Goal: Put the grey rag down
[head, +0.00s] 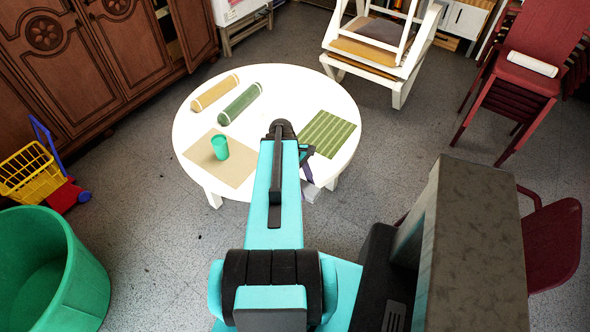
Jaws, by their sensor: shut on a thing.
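My arm reaches over the round white table (290,90), and my gripper (308,176) is at the table's front edge, partly hidden behind my arm. My gripper is shut on the grey rag (312,191), a small light-grey patch just below the dark fingers. Most of the rag is hidden or too small to make out. I cannot tell whether it touches the table.
On the table are a tan mat (232,176) with a green cup (220,147), a yellow roll (215,93), a green roll (239,104) and a striped green mat (328,134). A green bin (85,275) stands lower left. Red chairs (525,75) stand right.

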